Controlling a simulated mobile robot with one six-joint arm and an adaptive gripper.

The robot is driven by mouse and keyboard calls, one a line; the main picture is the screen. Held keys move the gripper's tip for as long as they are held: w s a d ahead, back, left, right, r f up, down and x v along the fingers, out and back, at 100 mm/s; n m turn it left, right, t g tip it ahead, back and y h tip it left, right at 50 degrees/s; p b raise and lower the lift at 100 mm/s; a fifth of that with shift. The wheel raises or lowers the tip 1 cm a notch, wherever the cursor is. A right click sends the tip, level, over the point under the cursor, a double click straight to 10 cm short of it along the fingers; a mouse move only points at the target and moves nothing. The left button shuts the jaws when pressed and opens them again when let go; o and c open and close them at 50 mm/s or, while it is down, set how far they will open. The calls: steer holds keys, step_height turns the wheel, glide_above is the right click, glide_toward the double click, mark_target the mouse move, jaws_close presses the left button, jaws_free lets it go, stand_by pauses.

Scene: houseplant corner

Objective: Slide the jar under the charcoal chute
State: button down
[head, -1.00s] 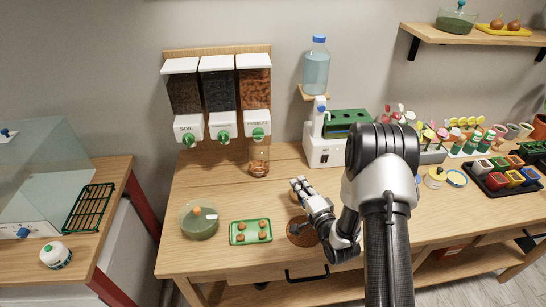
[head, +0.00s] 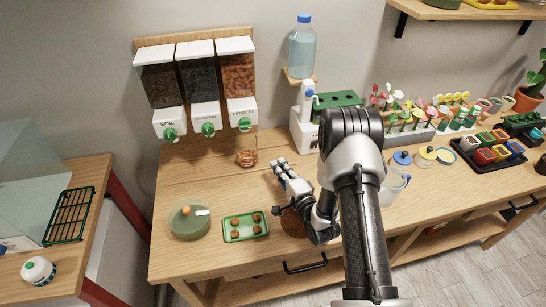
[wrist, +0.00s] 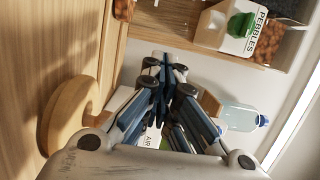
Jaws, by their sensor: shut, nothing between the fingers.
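The glass jar (head: 246,155) stands upright on the table below the pebbles chute (head: 241,113), with orange-brown pebbles in it. The charcoal chute (head: 206,118), with a green knob, is the middle of three, left of the pebbles one; the table below it is bare. My gripper (head: 277,163) is shut and empty, low over the table to the right of the jar and apart from it. In the wrist view the fingers (wrist: 165,62) are together, and part of the jar (wrist: 124,8) shows at the top edge. The pebbles chute (wrist: 245,28) is at the upper right.
The soil chute (head: 168,122) is at the left. A white machine (head: 302,130) and a water bottle (head: 301,50) are behind my arm. The table left of the jar is clear.

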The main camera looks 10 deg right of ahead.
mark_target(246, 149)
steer(key=b+x, duration=0.1)
steer(key=x, duration=0.7)
steer(key=shift+w+b, duration=0.3)
steer(key=shift+b, duration=0.1)
steer(key=shift+a, duration=0.1)
steer(key=shift+a, duration=0.4)
steer(key=a+b, duration=0.2)
steer(key=a, duration=0.9)
steer(key=shift+d, duration=0.15)
